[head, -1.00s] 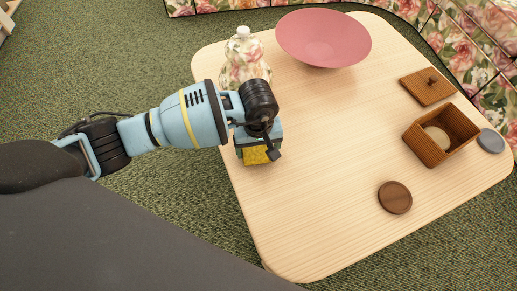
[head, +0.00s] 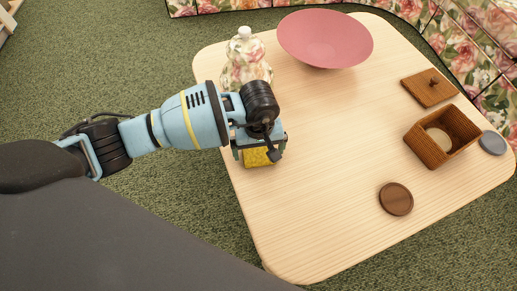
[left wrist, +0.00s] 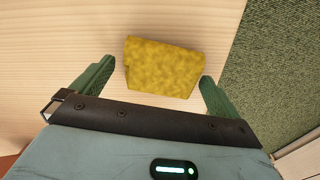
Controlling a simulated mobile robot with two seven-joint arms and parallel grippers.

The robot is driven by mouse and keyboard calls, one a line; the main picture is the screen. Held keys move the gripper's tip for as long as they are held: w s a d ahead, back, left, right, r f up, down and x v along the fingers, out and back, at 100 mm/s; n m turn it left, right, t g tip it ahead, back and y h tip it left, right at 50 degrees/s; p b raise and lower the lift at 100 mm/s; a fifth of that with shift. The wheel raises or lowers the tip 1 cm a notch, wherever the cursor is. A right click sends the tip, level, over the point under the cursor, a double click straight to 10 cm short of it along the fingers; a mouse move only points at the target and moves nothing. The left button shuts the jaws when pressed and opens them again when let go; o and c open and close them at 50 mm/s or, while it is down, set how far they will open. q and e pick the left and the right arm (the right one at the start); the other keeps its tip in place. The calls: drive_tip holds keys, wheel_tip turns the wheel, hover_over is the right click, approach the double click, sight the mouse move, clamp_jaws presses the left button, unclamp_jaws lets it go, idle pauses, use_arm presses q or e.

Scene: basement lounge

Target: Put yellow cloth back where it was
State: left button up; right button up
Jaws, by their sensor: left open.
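The yellow cloth (head: 258,158) lies on the wooden table near its left edge, partly hidden under my left gripper. It shows whole in the left wrist view (left wrist: 163,66) as a folded yellow pad on the tabletop. My left gripper (head: 258,150) is just over the cloth, and it is open. In the left wrist view its green fingers (left wrist: 157,84) stand on either side of the cloth, with a visible gap at each side. My right gripper is not in view.

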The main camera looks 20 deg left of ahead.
sight(259, 151)
use_arm(q)
wheel_tip(259, 151, up, 12)
drive_tip(key=p, duration=0.3)
drive_tip(key=shift+f, duration=0.25)
